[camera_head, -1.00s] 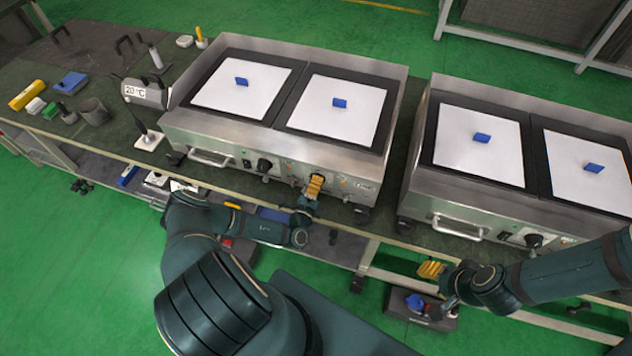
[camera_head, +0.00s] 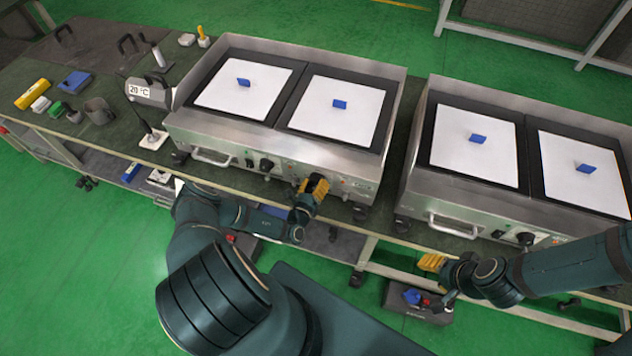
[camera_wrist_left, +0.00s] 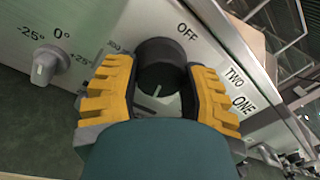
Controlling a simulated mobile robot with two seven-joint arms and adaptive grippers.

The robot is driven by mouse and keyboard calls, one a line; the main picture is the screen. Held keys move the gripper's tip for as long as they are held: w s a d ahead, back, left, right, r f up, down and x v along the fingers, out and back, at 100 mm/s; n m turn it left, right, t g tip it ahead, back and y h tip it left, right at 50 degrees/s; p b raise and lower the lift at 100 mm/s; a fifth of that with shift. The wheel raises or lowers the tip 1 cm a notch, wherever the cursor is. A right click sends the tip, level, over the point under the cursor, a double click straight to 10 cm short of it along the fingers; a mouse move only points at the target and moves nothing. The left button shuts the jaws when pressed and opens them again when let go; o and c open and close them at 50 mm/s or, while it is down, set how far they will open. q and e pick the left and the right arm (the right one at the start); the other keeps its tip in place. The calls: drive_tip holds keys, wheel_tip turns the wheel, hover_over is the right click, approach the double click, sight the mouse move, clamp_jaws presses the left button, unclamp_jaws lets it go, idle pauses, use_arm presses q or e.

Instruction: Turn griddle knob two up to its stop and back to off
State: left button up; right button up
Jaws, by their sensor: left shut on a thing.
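My left gripper (camera_head: 313,186) is at the front panel of the left griddle (camera_head: 240,133). Its yellow fingers are shut on a black round griddle knob, one finger on each side. The left wrist view shows this knob (camera_wrist_left: 160,62) between the fingers of the left gripper (camera_wrist_left: 160,82), with a pale line on its dark face. The panel labels OFF, TWO and ONE show around its right side. In the head view the gripper mostly hides the knob. My right gripper (camera_head: 432,262) hangs in front of the table, away from the griddles; its finger gap is unclear.
Another black knob (camera_head: 266,165) is left of my left gripper on the same panel. A small grey knob (camera_wrist_left: 46,65) with degree marks is on the panel in the wrist view. A second griddle (camera_head: 475,190) stands to the right.

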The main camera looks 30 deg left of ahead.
use_arm(q)
drive_tip(key=shift+m, duration=0.6)
drive_tip(key=shift+a, duration=0.1)
drive_tip(key=o, duration=1.2)
drive_tip(key=shift+o, duration=0.2)
drive_tip(key=s+d, duration=0.1)
drive_tip(key=s, duration=1)
drive_tip(key=shift+s+d, duration=0.4)
drive_tip(key=shift+f, duration=0.1)
